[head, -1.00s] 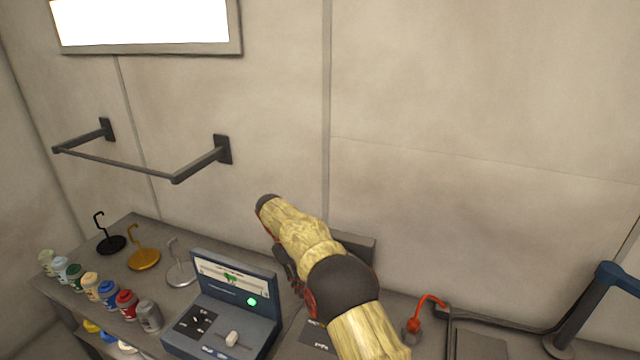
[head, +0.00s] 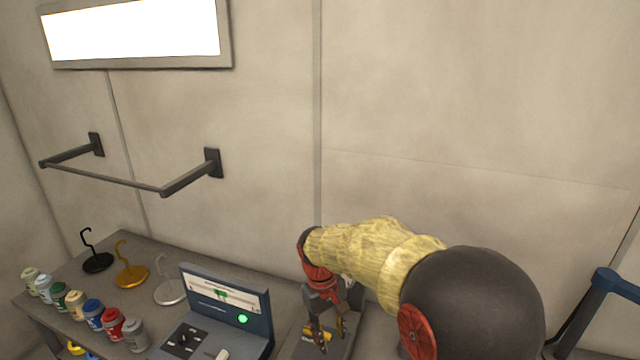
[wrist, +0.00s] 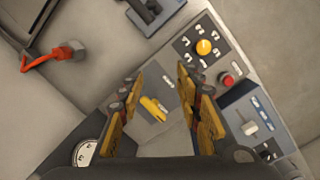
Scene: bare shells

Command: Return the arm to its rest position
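My arm (head: 370,255) reaches in from the lower right of the head view, bent, in a yellowish sleeve with a dark joint. My gripper (head: 322,338) points down over the bench to the right of the console. In the wrist view my gripper (wrist: 160,108) has its two yellow-padded fingers spread apart with nothing between them. Beyond the fingers lies a small yellow piece (wrist: 154,108) on a grey surface, apart from them.
A blue-grey console (head: 222,292) with a green light stands left of my gripper. Several paint pots (head: 95,312) and three hook stands (head: 131,276) are further left. A wall rail (head: 130,178) hangs above. The wrist view shows a panel with an orange knob (wrist: 204,47) and a red plug (wrist: 72,50).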

